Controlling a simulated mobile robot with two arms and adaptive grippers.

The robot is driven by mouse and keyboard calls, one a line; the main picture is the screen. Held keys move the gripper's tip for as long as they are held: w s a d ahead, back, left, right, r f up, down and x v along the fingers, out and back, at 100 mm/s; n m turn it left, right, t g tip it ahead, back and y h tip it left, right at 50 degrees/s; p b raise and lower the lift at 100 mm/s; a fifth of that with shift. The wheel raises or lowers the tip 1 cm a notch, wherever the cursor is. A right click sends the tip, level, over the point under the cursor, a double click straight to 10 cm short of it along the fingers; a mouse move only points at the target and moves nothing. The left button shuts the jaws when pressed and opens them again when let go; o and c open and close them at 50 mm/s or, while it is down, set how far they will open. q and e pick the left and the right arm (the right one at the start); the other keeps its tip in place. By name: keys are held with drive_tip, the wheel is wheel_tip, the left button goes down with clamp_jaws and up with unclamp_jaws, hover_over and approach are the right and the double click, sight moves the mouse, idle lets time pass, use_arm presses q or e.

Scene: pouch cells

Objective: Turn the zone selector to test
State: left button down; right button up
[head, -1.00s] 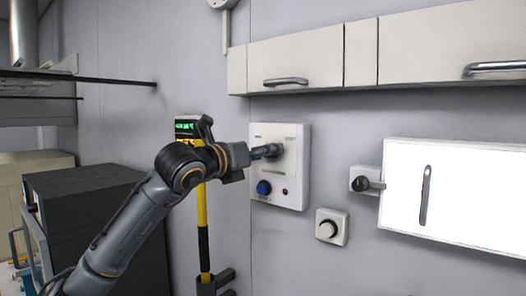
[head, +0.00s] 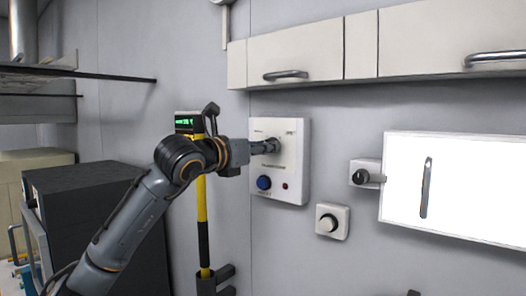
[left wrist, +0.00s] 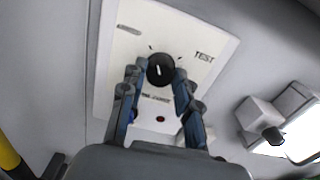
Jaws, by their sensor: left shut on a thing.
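The white wall panel (head: 296,165) carries the zone selector, a round black knob (left wrist: 160,70) with a white pointer line. In the left wrist view the pointer stands close to upright in the picture, between two tick marks, and the word TEST (left wrist: 204,54) is printed to its right. My left gripper (head: 270,146) reaches the upper part of the panel. In the left wrist view its two fingers (left wrist: 158,80) are closed on both sides of the knob. In the head view the fingers mostly hide the knob. My right gripper is in neither view.
Below the selector are a blue button (head: 264,183) and a small red light (head: 285,186). A separate knob box (head: 332,222) is at lower right, beside a bright white panel (head: 460,195). Cabinets (head: 310,55) hang above. A yellow pole (head: 202,215) stands behind my left arm.

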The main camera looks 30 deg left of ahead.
use_arm(q)
drive_tip(key=shift+r+m+b, duration=0.1)
drive_tip(key=shift+m+b, duration=0.45)
drive_tip(key=shift+m, duration=6.85)
drive_tip(key=c, duration=1)
unclamp_jaws()
